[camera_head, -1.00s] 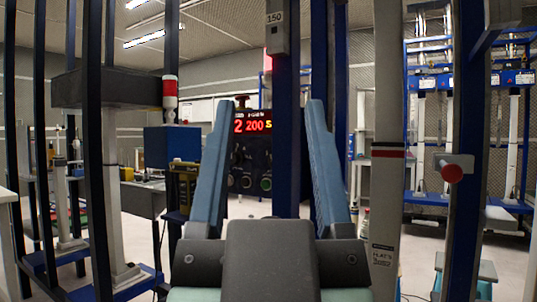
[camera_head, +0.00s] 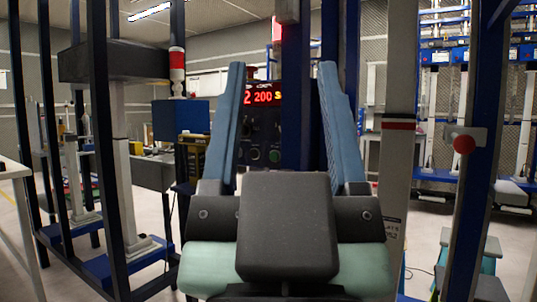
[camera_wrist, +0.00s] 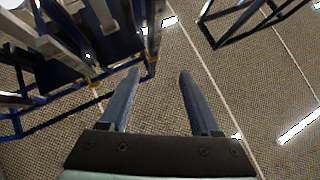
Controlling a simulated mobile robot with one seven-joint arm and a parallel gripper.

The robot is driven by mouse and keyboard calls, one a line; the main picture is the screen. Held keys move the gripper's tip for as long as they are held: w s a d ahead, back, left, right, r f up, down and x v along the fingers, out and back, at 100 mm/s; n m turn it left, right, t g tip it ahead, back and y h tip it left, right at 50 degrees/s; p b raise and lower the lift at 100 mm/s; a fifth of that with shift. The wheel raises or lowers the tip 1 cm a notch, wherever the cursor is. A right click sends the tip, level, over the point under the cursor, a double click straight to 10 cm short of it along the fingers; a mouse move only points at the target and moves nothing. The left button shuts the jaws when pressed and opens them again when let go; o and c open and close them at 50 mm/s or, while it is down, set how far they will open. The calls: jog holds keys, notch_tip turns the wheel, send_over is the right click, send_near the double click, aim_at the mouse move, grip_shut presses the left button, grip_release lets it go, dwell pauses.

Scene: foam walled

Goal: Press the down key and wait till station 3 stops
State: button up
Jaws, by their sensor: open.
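A dark control panel (camera_head: 264,125) stands ahead in the head view, partly hidden behind my gripper's left finger and a dark blue post. Its red display reads "2 200" and then a cut-off yellow character. Several round buttons sit below the display, one of them a green-ringed button (camera_head: 274,156). I cannot tell which is the down key. My gripper (camera_head: 282,85) is open and empty, its blue fingers pointing up on either side of the post, apart from the panel. In the wrist view my gripper (camera_wrist: 160,82) is open with only the ceiling behind it.
A dark blue post (camera_head: 296,130) rises ahead. A pale column (camera_head: 398,150) and a red round knob (camera_head: 464,144) on a blue post stand to the right. Black frame posts (camera_head: 103,150) and a blue box (camera_head: 181,120) are left. Pale floor shows between them.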

jog(key=shift+c, duration=0.3)
grip_shut()
dwell(1.5)
